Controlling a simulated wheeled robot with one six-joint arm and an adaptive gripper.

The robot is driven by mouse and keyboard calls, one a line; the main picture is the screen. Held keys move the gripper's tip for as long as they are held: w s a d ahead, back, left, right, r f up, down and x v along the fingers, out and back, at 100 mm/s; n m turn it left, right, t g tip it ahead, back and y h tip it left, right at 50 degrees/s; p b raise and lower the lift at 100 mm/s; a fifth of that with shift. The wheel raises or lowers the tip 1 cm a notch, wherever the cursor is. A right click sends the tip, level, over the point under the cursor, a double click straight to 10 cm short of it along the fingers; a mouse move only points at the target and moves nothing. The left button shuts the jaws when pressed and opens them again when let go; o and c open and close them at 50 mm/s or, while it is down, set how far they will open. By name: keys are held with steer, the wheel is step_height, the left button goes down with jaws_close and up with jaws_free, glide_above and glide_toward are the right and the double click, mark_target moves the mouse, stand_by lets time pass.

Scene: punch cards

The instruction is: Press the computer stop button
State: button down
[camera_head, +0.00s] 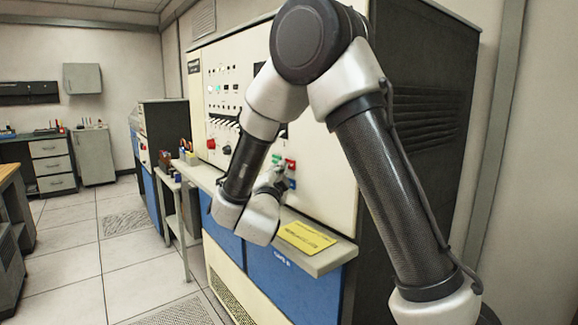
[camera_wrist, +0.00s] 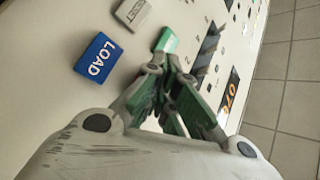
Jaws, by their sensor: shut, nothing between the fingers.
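The computer's cream panel (camera_head: 325,185) carries a small button group. In the head view a green button (camera_head: 276,158) and a red button (camera_head: 291,164) show, with a blue button (camera_head: 292,183) below. My gripper (camera_head: 277,172) is at this group, in front of the panel. In the wrist view my gripper (camera_wrist: 172,62) is shut and empty, its fingertips beside the green button (camera_wrist: 166,39). The blue LOAD button (camera_wrist: 97,55) and grey RESET button (camera_wrist: 133,11) lie left of it. No STOP label is readable, and the red button does not show in the wrist view. Contact cannot be told.
A narrow shelf (camera_head: 318,262) juts out below the panel, with a yellow card (camera_head: 305,236) on it. An orange-digit display (camera_wrist: 232,92) is right of the fingers. The tiled floor (camera_head: 130,245) at left is open.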

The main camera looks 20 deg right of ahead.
steer(key=shift+w+d, duration=0.15)
steer(key=shift+d, duration=0.25)
stand_by(0.3)
steer(key=shift+a, duration=0.1)
steer(key=shift+s+a, duration=0.3)
steer(key=shift+a, duration=0.4)
steer(key=shift+a, duration=0.1)
steer(key=a, duration=0.1)
steer(key=s+a, duration=0.1)
steer(key=a, duration=0.2)
steer(key=shift+s+a, duration=0.25)
steer(key=shift+a, duration=0.05)
stand_by(0.7)
